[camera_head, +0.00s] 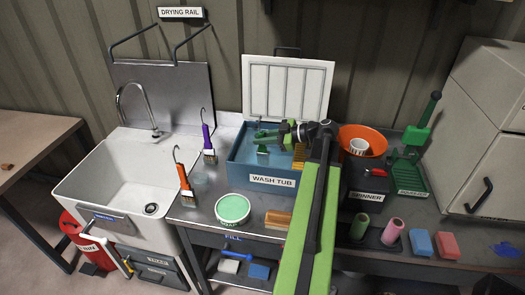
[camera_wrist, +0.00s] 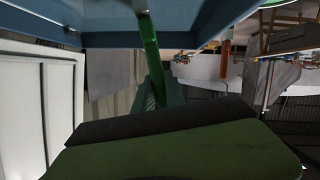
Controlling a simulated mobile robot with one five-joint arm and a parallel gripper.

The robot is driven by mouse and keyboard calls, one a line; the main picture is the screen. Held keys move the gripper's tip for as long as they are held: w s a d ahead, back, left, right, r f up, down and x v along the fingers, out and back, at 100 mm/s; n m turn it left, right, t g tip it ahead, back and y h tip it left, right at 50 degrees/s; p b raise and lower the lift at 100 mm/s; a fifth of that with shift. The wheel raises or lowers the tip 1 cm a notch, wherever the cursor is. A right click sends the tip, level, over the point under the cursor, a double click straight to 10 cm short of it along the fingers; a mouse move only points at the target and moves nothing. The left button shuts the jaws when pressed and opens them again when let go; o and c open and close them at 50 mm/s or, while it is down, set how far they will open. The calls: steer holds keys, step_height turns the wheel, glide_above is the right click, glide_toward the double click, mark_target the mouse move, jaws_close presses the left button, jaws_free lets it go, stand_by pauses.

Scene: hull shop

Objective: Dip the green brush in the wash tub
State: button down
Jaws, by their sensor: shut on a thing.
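The wash tub (camera_head: 238,172) is a blue, labelled, open-topped box on the metal bench, with its white lid (camera_head: 287,88) standing up behind it. My gripper (camera_head: 283,134) is over the tub's rear part, with my arm reaching in from the front right. It is shut on the green brush (camera_head: 263,136), whose head is over or inside the tub at the left of the jaws. I cannot tell whether its tip touches the water. In the wrist view, the green handle (camera_wrist: 151,55) runs up from the jaws, with blue tub walls (camera_wrist: 210,22) around it.
A yellow-bristled thing (camera_head: 299,155) is at the tub's right. Orange (camera_head: 185,183) and purple (camera_head: 208,142) brushes stand left of the tub. The spinner (camera_head: 358,205) and an orange bowl (camera_head: 365,135) are close on the right. A sink (camera_head: 95,180) is at the left.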

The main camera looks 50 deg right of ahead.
mark_target(261, 118)
steer(key=shift+r+p, duration=6.3)
steer(key=shift+r, duration=0.1)
